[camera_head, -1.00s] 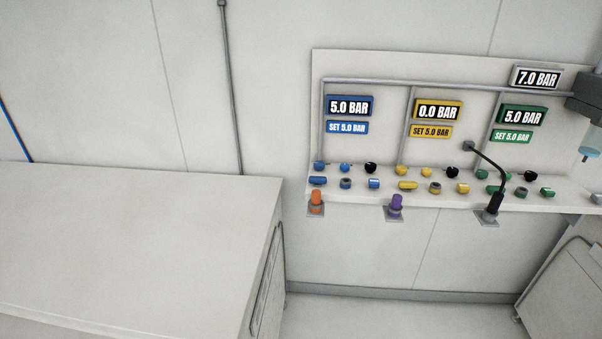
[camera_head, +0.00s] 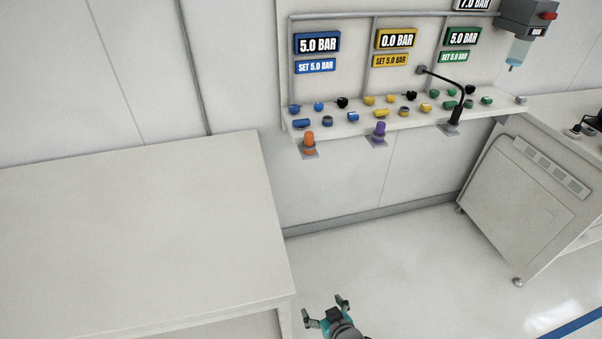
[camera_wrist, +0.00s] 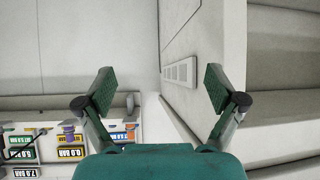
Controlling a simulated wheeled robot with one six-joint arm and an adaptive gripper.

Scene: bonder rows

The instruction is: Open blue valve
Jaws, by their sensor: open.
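The blue valve group sits at the left end of the wall shelf in the head view. It has a blue handle (camera_head: 301,123) at the front and smaller blue knobs (camera_head: 318,106) behind; which of them is the valve to open I cannot tell. The blue display (camera_head: 317,44) above reads 5.0 BAR, with a SET 5.0 BAR label (camera_head: 315,66) under it. My gripper (camera_head: 326,309) is low at the bottom of the head view, well below and apart from the shelf. Its fingers also show in the wrist view (camera_wrist: 158,88), spread and empty.
Yellow (camera_head: 397,39) and green (camera_head: 462,37) displays read 0.0 BAR and 5.0 BAR. A white table (camera_head: 140,230) is left, a cabinet (camera_head: 525,205) right; floor between is clear.

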